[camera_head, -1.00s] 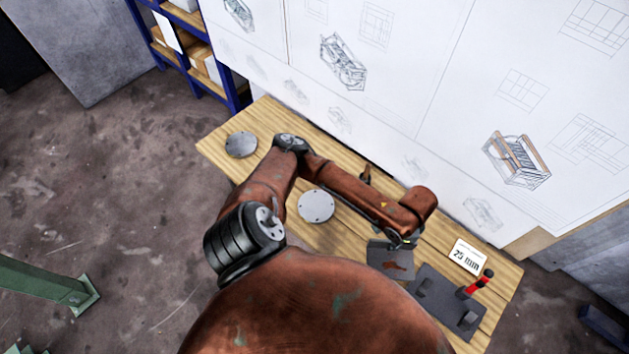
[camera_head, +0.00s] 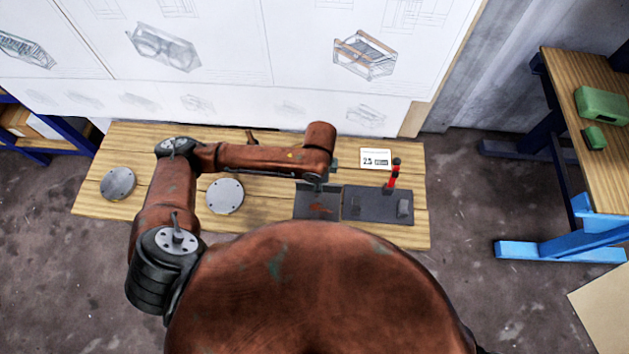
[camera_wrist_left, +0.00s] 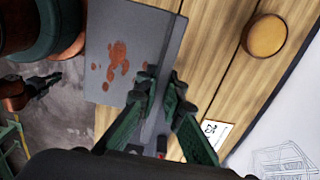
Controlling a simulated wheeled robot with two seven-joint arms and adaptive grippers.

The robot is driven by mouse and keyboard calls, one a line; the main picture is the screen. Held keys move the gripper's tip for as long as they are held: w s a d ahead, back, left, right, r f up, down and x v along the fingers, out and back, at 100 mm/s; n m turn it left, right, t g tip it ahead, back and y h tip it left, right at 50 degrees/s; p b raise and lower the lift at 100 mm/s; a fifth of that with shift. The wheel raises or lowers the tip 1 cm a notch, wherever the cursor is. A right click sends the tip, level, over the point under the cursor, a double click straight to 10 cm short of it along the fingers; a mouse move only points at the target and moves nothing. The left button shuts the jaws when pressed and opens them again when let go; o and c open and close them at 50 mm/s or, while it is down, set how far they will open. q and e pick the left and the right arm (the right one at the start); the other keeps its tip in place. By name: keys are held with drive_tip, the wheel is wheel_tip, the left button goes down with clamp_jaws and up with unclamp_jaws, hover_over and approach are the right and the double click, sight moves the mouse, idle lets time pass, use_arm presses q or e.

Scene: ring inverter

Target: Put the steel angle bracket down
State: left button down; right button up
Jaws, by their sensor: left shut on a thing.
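The steel angle bracket (camera_head: 317,206) is a dark grey piece with rust patches at the front of the wooden table, left of a dark plate. My left gripper (camera_head: 319,184) is above it. In the left wrist view, its green fingers (camera_wrist_left: 160,92) are closed on the upright edge of the bracket (camera_wrist_left: 122,55), whose rusty flat face spreads to the left. Whether the bracket's underside touches the table cannot be told. A dark shape (camera_wrist_left: 35,86) at the left of the wrist view may be my right gripper; its jaws are unclear.
The dark plate (camera_head: 378,205) with small blocks and a red-handled part (camera_head: 393,174) lies close right of the bracket. Two grey discs (camera_head: 225,196) lie left. A bench (camera_head: 585,85) with green items stands far right.

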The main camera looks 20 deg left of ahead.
use_arm(q)
drive_tip(key=shift+w+a+f+b, duration=0.3)
drive_tip(key=shift+a+f, duration=1.05)
drive_tip(key=shift+a, duration=0.6)
drive_tip(key=shift+w+a+f+b, duration=0.3)
drive_tip(key=shift+a+f, duration=1.1)
drive_tip(key=shift+a, duration=0.55)
drive_tip(key=shift+w+a+f+b, duration=0.2)
drive_tip(key=shift+w+a+f, duration=0.1)
drive_tip(key=shift+a+f, duration=1.35)
drive_tip(key=shift+a+f+b, duration=0.2)
drive_tip(key=shift+a+f, duration=0.15)
drive_tip(key=shift+f, duration=0.3)
drive_tip(key=shift+a+f+b, duration=0.15)
drive_tip(key=shift+a+f, duration=0.2)
drive_tip(key=shift+f, duration=0.25)
drive_tip(key=shift+w+f, duration=0.1)
drive_tip(key=shift+f, duration=0.3)
drive_tip(key=c, duration=2.4)
unclamp_jaws()
drive_tip(key=shift+s+f, duration=0.2)
drive_tip(key=o, duration=0.3)
